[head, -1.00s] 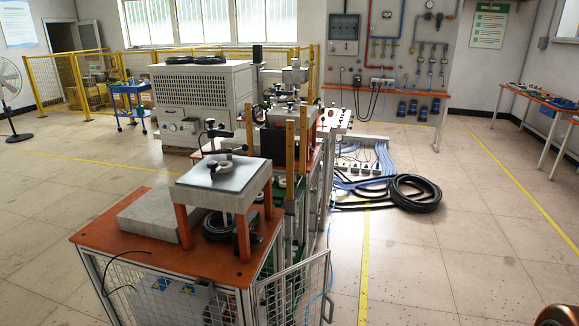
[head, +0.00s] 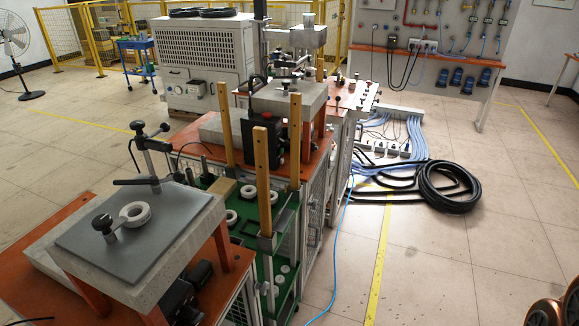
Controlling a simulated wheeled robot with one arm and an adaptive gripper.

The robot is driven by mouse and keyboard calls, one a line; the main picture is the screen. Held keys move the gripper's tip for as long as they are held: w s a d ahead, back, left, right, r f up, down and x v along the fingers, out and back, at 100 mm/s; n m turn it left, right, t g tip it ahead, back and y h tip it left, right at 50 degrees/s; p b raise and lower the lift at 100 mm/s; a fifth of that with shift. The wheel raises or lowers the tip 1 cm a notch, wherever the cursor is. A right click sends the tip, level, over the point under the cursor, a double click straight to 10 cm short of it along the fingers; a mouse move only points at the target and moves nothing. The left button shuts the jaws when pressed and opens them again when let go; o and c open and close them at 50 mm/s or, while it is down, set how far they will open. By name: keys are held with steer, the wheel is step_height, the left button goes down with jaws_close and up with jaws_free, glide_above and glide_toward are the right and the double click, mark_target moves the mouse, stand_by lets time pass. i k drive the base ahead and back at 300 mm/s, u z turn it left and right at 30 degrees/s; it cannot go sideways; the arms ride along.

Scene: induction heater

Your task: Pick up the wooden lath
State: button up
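Several upright wooden laths stand around the green-based middle section of the workbench. One lath (head: 261,175) is nearest, with its lower end at a grey metal holder (head: 266,243). A second lath (head: 295,140) stands behind it to the right. A third lath (head: 226,120) stands farther left. All are light brown and narrow, with dark marks near the top of some. I cannot tell which one the task names. My gripper is not in view; only a rounded orange and dark part, which I cannot identify, shows at the bottom right corner.
A grey plate on a raised stand (head: 135,245) with a white ring (head: 135,213) fills the front left. Machines stand behind the laths. A black hose coil (head: 447,187) and blue cables (head: 404,140) lie on the floor.

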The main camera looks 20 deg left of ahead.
mark_target(259, 133)
steer(key=i, duration=2.4)
steer(key=u, duration=4.15)
